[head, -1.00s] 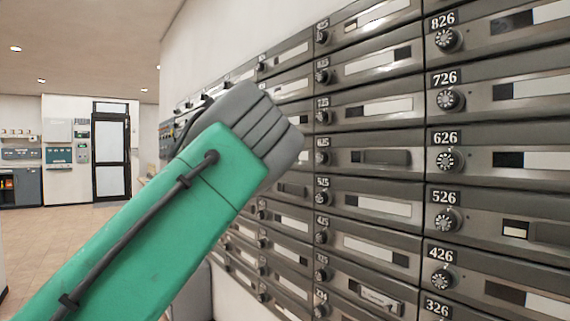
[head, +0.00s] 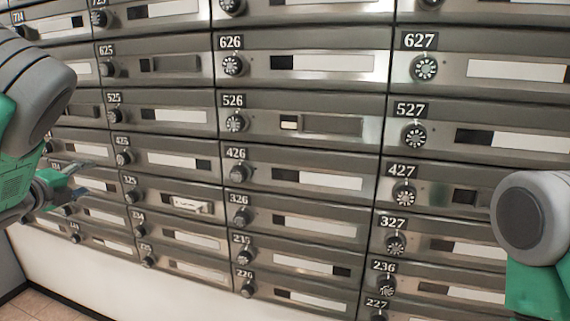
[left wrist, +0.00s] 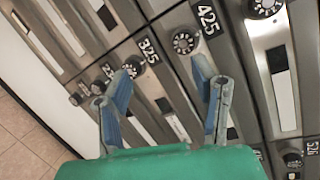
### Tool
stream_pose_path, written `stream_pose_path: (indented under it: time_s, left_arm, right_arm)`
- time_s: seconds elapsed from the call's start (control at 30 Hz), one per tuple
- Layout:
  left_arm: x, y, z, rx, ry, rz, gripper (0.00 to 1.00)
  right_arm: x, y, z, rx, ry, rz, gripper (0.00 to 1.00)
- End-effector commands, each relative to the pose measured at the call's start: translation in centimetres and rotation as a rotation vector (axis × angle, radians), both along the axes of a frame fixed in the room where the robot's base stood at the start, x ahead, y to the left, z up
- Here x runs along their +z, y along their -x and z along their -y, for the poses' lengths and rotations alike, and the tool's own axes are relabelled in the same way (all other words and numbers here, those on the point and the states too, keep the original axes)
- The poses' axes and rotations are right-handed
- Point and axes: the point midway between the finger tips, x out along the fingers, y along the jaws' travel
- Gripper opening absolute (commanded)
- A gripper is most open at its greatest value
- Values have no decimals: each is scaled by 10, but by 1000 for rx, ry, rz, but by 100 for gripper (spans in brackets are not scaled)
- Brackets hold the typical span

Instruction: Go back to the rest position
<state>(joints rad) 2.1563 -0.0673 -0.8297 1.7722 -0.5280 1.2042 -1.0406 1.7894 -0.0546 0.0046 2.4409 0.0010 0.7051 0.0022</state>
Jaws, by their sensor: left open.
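My left gripper (head: 78,180) is at the left of the head view, in front of the mailbox wall (head: 300,155). Its two fingers are spread apart with nothing between them. In the left wrist view the open gripper (left wrist: 165,66) points at the mailboxes near the 325 plate (left wrist: 148,50) and the 425 plate (left wrist: 208,20). I cannot tell whether the fingertips touch the doors. Part of my right arm shows at the right edge of the head view; its gripper is out of view.
The grey mailboxes fill most of the head view, with round dials and number plates. A small pale piece (head: 187,204) shows on the door of box 325. Below runs a bare white wall (head: 120,285), with tiled floor (head: 45,305) at the lower left.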

Motion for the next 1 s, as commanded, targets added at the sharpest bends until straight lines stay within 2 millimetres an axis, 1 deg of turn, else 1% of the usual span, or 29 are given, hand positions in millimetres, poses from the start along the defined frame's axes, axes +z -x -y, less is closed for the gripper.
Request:
stream_pose_path:
  time_s: [0.03, 0.07, 0.1, 0.17, 0.2, 0.27, 0.3, 0.37, 0.4, 0.47, 0.5, 0.57, 0.6, 0.63, 0.67, 0.7, 0.8, 0.9, 1.0]
  left_arm:
    - [-39, 11, 8, 59, 126, -57, 53]
    - [-60, 19, 13, 95, 198, -88, 53]
    - [-88, 29, 21, 144, 292, -129, 53]
    - [-128, 49, 34, 224, 425, -193, 53]
    - [-154, 63, 43, 279, 509, -236, 53]
    - [-190, 87, 59, 365, 630, -299, 53]
    - [-213, 105, 70, 425, 705, -343, 53]
    - [-244, 135, 89, 521, 812, -408, 53]
    - [-263, 155, 101, 587, 877, -452, 53]
    - [-288, 188, 121, 690, 969, -515, 53]
    - [-303, 212, 135, 762, 1026, -558, 53]
    - [-321, 249, 156, 875, 1101, -621, 53]
    - [-331, 273, 170, 951, 1145, -660, 53]
    - [-337, 292, 181, 1010, 1175, -689, 53]
    - [-342, 310, 191, 1066, 1200, -717, 53]
    - [-347, 333, 204, 1140, 1230, -750, 53]
    - [-352, 382, 230, 1300, 1279, -815, 53]
    - [-352, 416, 247, 1415, 1301, -857, 53]
    - [-351, 434, 256, 1478, 1309, -878, 53]
  right_arm:
    - [5, 0, 0, 0, 0, 0, 0]
    - [6, 0, 0, 0, 0, 0, 0]
    - [8, 0, 0, 0, 0, 0, 0]
    - [11, 0, 0, 0, 0, 0, 0]
    - [12, 0, 0, 0, 0, 0, 0]
    - [15, 0, 0, 0, 0, 0, 0]
    - [17, 0, 0, 0, 0, 0, 0]
    - [19, 0, 0, 0, 0, 0, 0]
    - [21, 0, 0, 0, 0, 0, 0]
    - [24, 0, 0, 0, 0, 0, 0]
    - [25, 0, 0, 0, 0, 0, 0]
    - [28, 0, 0, 0, 0, 0, 0]
    - [29, 0, 0, 0, 0, 0, 0]
    - [31, 0, 0, 0, 0, 0, 0]
    - [32, 0, 0, 0, 0, 0, 0]
    - [33, 0, 0, 0, 0, 0, 0]
    - [36, 0, 0, 0, 0, 0, 0]
    - [37, 0, 0, 0, 0, 0, 0]
    - [38, 0, 0, 0, 0, 0, 0]
